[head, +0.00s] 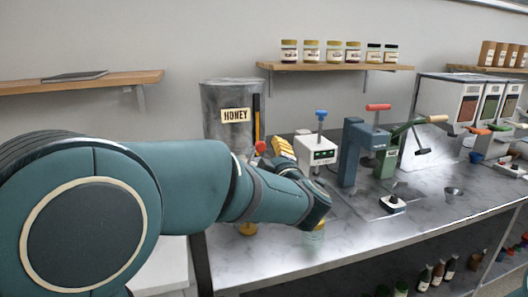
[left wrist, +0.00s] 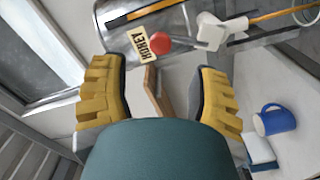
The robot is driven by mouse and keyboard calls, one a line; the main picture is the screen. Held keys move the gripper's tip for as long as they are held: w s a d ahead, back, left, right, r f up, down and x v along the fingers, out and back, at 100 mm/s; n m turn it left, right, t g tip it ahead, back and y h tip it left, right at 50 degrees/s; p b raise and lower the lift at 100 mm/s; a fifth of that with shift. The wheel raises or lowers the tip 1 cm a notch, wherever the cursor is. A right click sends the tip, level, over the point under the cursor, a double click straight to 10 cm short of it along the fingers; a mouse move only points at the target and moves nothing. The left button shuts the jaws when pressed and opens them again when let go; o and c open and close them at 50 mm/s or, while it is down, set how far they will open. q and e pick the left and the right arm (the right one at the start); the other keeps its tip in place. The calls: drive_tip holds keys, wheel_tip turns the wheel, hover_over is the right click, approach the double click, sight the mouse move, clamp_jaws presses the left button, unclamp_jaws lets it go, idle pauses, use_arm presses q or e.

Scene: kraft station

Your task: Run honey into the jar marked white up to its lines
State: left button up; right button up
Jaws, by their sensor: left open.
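The grey metal honey tank (head: 212,112) stands at the back, with a HONEY label (head: 236,115), a dark upright strip and a red knob (head: 261,147). In the left wrist view the tank (left wrist: 188,22) and red knob (left wrist: 158,43) lie ahead, past the fingers. My left gripper (left wrist: 158,92) is open, with nothing between its yellow ribbed fingers; in the head view one finger (head: 283,149) shows behind my forearm. A clear jar with a green band (head: 315,238) is partly hidden under my arm. A small yellow item (head: 247,229) peeks out below it. No white-marked jar is discernible.
A white machine (head: 316,150), a blue press (head: 352,150) and a green press (head: 385,160) stand right of the tank. A small scale-like device (head: 392,204) and metal cup (head: 453,191) are on the marble counter. A blue mug (left wrist: 275,120) shows in the wrist view.

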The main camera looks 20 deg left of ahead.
use_arm(q)
drive_tip(key=shift+v, duration=2.05)
idle(6.0)
